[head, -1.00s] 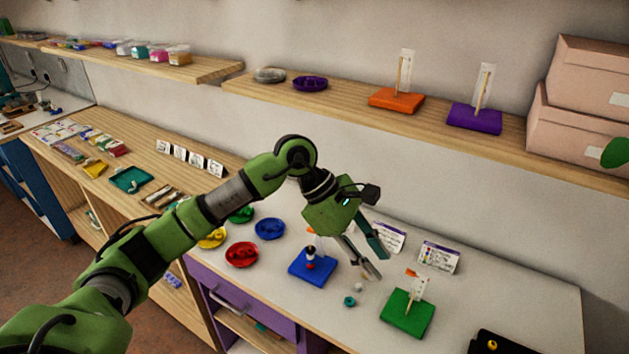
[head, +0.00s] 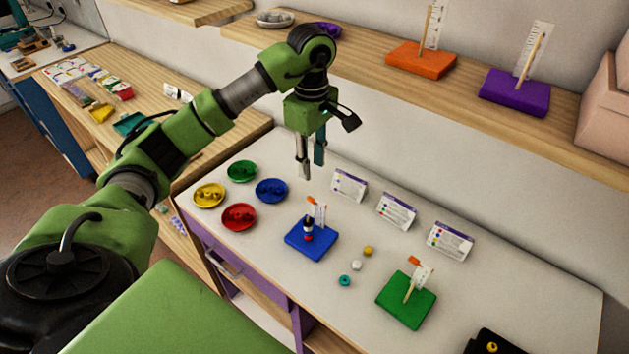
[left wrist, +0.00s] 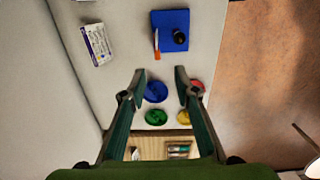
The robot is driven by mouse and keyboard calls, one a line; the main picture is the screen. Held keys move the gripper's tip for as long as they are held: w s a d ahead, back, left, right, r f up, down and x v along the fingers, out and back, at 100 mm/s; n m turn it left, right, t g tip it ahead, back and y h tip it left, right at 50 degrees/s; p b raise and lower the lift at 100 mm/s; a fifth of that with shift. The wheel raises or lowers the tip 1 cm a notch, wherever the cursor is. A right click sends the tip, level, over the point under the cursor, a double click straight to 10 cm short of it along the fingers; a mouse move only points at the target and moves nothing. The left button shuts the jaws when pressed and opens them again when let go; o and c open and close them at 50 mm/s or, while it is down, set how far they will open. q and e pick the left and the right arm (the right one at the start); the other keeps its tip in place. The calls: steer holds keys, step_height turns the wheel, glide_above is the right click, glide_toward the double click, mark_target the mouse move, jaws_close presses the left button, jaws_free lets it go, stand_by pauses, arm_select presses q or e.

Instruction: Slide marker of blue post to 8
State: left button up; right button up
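The blue post (head: 312,243) has a square blue base, dark, white and red beads stacked on its rod, and a pale scale strip behind. Its orange marker (head: 311,200) is near the top of the strip; the numbers are too small to read. My right gripper is not in view.
Blue (head: 271,190), red (head: 239,217), green (head: 241,171) and yellow (head: 209,195) bead dishes are left of the post. A green post (head: 407,302), loose beads (head: 356,265) and cards (head: 397,211) are to its right. A shelf (head: 365,65) runs above the table.

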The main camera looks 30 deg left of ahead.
mark_target(314, 200)
arm_select(q)
step_height(314, 200, down, 4)
steer(key=shift+w+r+p, duration=0.1)
steer(key=shift+r+p, duration=0.1)
steer(key=shift+p, duration=0.45)
steer(key=f, duration=0.2)
steer(key=f+p, duration=0.1)
steer(key=f, duration=0.3)
steer(key=shift+w+p, duration=0.25)
steer(key=shift+p, duration=0.15)
steer(key=shift+f, duration=0.8)
jaws_close()
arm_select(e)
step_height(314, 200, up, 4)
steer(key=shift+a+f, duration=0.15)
arm_select(q)
steer(key=shift+f, duration=0.1)
